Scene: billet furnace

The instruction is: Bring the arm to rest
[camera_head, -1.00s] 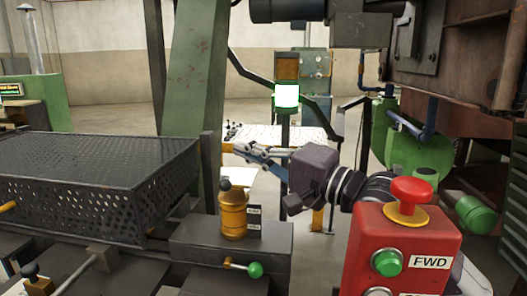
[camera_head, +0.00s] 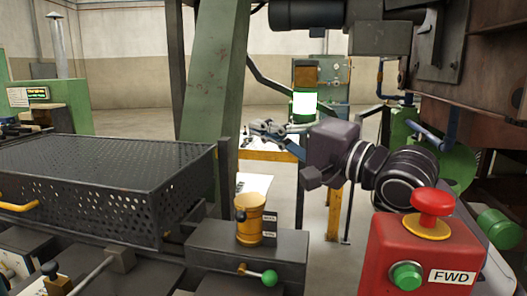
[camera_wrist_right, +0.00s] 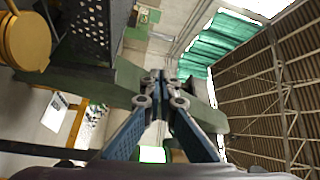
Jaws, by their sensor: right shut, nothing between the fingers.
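My right arm comes in from the right in the head view, behind the red button box (camera_head: 420,250). My left gripper is not in either view.
A black perforated cover (camera_head: 90,180) fills the left. A yellow cylinder (camera_head: 250,218) stands on a grey block with a green-knobbed lever (camera_head: 269,278). A green post (camera_head: 212,70) rises behind. Rusty furnace machinery (camera_head: 480,60) hangs at the upper right.

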